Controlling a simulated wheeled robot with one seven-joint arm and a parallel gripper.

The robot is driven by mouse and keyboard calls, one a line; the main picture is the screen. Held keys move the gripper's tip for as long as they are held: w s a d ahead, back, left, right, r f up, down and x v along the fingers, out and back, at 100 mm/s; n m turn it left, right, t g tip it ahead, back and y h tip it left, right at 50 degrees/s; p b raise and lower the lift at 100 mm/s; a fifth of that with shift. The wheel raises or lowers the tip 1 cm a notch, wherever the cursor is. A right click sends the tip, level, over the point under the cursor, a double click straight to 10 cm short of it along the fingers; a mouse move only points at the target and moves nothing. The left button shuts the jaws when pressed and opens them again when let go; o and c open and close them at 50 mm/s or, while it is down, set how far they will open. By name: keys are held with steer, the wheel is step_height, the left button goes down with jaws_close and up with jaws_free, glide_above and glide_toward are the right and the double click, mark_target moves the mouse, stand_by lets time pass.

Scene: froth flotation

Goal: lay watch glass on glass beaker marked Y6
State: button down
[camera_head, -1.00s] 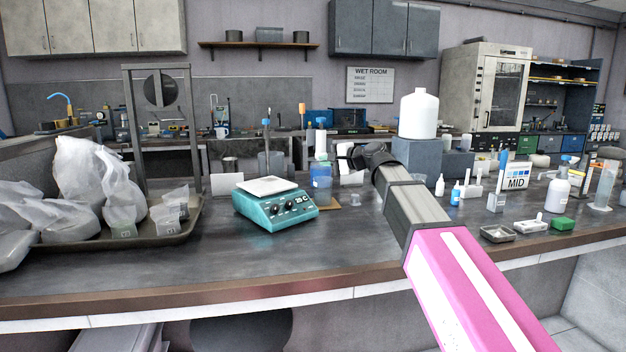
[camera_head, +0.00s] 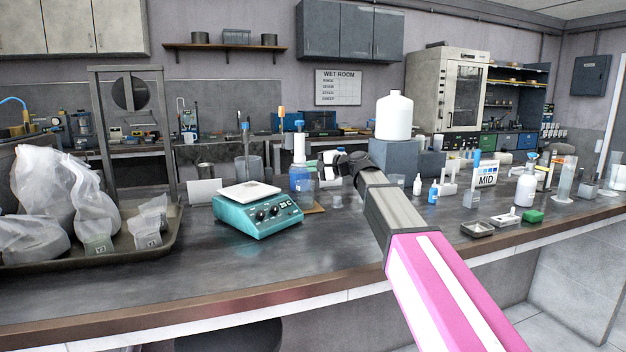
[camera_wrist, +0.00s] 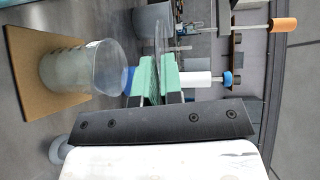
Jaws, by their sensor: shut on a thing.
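My gripper (camera_wrist: 158,68) has green-padded fingers and is shut on the watch glass (camera_wrist: 162,36), a thin clear disc seen nearly edge-on. A clear glass beaker (camera_wrist: 82,70) stands on a brown cork mat (camera_wrist: 32,40) to the left in the wrist view, which is turned sideways. The held disc is beside the beaker in that picture and apart from it. No Y6 marking is readable. In the head view my gripper (camera_head: 331,165) is over the bench just right of a blue-liquid vessel, near the cork mat (camera_head: 314,208); the beaker's outline is hard to make out there.
A teal hotplate (camera_head: 258,212) is left of the mat. A white jug (camera_head: 394,117) sits on a grey block at right. A tray (camera_head: 150,246) of bags is at left.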

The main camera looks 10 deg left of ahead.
steer(key=shift+w+d+f, duration=0.15)
steer(key=shift+w+f, duration=0.15)
steer(key=shift+w, duration=0.05)
steer(key=shift+f, duration=1.9)
steer(key=shift+f, duration=0.65)
steer(key=c, duration=1.5)
jaws_free()
steer(key=shift+c, duration=0.2)
steer(key=r+v, duration=0.1)
steer(key=v, duration=1.1)
steer(key=shift+s+r, duration=0.1)
steer(key=shift+r, duration=0.05)
